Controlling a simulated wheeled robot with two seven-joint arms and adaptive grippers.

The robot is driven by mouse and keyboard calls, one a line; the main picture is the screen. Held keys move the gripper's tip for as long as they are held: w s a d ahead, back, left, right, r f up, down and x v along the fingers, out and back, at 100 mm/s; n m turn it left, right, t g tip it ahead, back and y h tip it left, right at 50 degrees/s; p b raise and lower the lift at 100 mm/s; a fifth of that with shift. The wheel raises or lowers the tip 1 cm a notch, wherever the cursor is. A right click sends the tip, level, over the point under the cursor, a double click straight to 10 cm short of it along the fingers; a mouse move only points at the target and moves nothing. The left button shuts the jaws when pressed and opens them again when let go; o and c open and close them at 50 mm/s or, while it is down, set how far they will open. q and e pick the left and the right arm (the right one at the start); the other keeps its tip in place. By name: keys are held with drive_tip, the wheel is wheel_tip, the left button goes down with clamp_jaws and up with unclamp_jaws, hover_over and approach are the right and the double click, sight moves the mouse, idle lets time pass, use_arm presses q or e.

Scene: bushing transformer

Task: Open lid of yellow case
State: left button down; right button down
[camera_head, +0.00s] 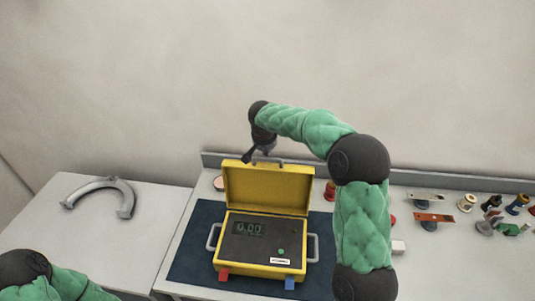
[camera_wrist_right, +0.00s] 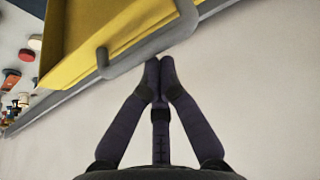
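The yellow case (camera_head: 262,270) sits on a dark blue mat, with a panel reading 0.00. Its lid (camera_head: 267,188) is raised and stands about upright at the back. The grey lid handle (camera_head: 268,160) is at the lid's top edge; in the right wrist view the handle (camera_wrist_right: 150,48) lies just beyond my fingertips. My right gripper (camera_head: 248,155) is at the top of the lid, left of the handle's middle. In the right wrist view its fingers (camera_wrist_right: 160,66) are together at the tips, close against the handle; I cannot tell if they touch it. My left gripper is out of view.
The dark blue mat (camera_head: 189,257) lies on a grey table against the wall. A grey horseshoe-shaped part (camera_head: 100,187) lies on the left table. Several small parts, including an orange-red block (camera_head: 434,217), stand at the right. A white block (camera_head: 398,247) is right of my right arm.

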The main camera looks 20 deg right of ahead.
drive_tip(key=shift+s+a+r+b, duration=0.1)
drive_tip(key=shift+s+a+b, duration=0.3)
drive_tip(key=shift+s, duration=0.35)
drive_tip(key=shift+r, duration=0.15)
drive_tip(key=shift+s+r, duration=0.1)
drive_tip(key=shift+r, duration=0.25)
drive_tip(key=v, duration=1.1)
drive_tip(key=shift+a, duration=0.1)
